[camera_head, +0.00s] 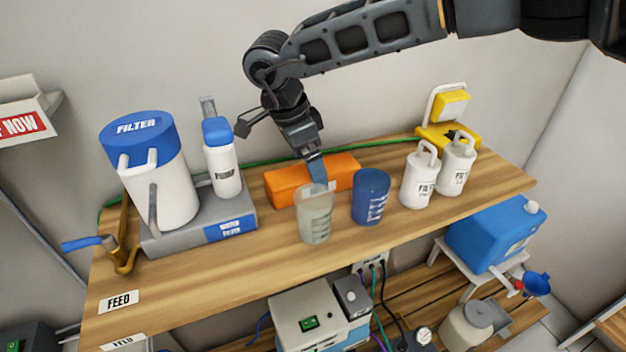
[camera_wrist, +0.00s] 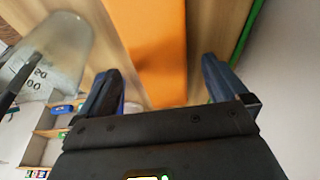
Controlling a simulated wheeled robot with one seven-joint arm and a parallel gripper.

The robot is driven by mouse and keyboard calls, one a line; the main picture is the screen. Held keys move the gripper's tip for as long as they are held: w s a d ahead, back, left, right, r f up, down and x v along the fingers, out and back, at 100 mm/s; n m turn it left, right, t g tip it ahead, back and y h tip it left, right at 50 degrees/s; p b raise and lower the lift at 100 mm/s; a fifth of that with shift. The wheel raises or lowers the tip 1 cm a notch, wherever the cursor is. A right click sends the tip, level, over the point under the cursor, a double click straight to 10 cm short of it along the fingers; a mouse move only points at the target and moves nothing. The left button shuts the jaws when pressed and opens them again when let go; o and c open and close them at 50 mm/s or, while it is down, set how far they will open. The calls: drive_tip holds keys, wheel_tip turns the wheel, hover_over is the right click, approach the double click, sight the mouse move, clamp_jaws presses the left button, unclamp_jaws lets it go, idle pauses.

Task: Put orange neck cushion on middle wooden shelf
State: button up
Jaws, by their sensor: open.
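The orange neck cushion (camera_head: 345,170) is a long block lying on the upper wooden shelf (camera_head: 270,266), near the wall. My gripper (camera_head: 319,179) is over its middle, with the fingers pointing down. In the wrist view the orange cushion (camera_wrist: 150,45) runs between the two open fingers of my gripper (camera_wrist: 163,85), with a gap on each side. I cannot tell whether the fingertips reach below its top. A lower slatted wooden shelf (camera_head: 400,290) shows beneath.
A clear beaker (camera_head: 316,222) and a blue cup (camera_head: 370,197) stand in front of the cushion. The filter jug (camera_head: 165,190) and a pump bottle (camera_head: 222,165) are left; white canisters (camera_head: 418,180) are right. A green hose (camera_head: 275,160) runs behind. A grey device (camera_head: 310,310) stands below.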

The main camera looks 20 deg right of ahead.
drive_tip(key=p+x, duration=0.1)
drive_tip(key=x, duration=0.4)
drive_tip(key=shift+d, duration=0.1)
drive_tip(key=shift+r, duration=0.1)
drive_tip(key=c, duration=1.2)
